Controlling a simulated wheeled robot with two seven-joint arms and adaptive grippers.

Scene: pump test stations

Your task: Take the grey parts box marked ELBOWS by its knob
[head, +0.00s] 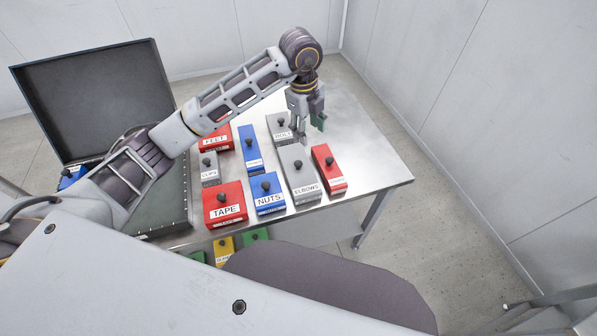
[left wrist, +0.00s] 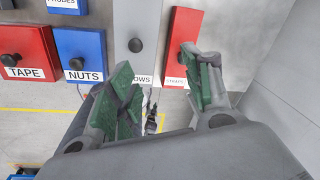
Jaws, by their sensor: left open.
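The grey parts box marked ELBOWS (head: 302,181) stands on the metal table, with a dark round knob on its top. In the left wrist view the grey box (left wrist: 147,15) shows its knob (left wrist: 135,45), and a finger covers part of its label. My left gripper (head: 309,123) is open and empty, pointing down above the far end of the box, apart from the knob. In the left wrist view its green-padded fingers (left wrist: 162,78) are spread, with the knob just beyond the left finger. My right gripper is out of view.
A red box (head: 329,168) stands close on the right of ELBOWS, and the blue NUTS box (head: 267,192) on its left. The red TAPE box (head: 224,205) and several others stand further left. An open dark case (head: 92,95) is at the left. The table's right side is clear.

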